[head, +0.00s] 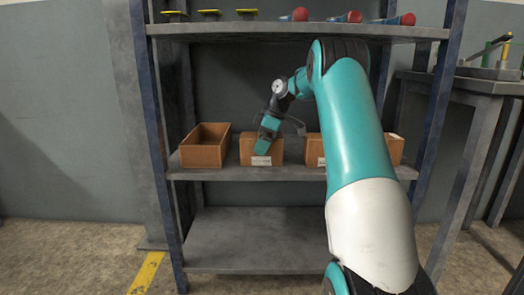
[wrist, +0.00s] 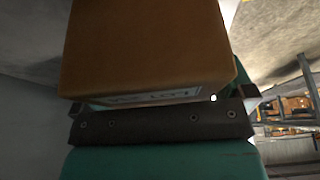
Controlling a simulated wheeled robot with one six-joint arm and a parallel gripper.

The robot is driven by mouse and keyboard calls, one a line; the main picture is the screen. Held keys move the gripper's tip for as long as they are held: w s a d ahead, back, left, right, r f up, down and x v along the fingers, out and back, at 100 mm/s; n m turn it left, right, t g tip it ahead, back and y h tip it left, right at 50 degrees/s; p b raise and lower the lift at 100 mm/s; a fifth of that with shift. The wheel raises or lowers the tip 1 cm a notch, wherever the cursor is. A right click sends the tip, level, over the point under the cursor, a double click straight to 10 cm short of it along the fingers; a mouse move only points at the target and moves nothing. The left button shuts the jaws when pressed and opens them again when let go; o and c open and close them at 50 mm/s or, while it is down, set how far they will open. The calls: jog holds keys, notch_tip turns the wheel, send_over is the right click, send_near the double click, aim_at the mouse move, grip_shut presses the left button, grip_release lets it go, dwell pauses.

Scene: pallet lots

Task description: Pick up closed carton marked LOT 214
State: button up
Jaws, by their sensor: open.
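A closed brown carton (head: 248,151) with a white label on its front stands on the middle shelf. The label is too small to read in the head view. In the wrist view the carton (wrist: 145,45) fills the upper middle, close to the gripper. Its label shows upside down with "LOT", but I cannot read the number surely. My gripper (head: 265,144) is open at this carton, covering part of it.
An open empty box (head: 205,152) stands just left of the carton. Another labelled carton (head: 314,150) and a box (head: 396,150) at the right are partly hidden by my arm. The top shelf (head: 300,30) holds small items; the bottom shelf (head: 260,240) looks empty.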

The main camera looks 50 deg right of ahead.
jog(key=shift+f, duration=0.15)
jog(key=c, duration=0.9)
jog(key=shift+c, duration=0.8)
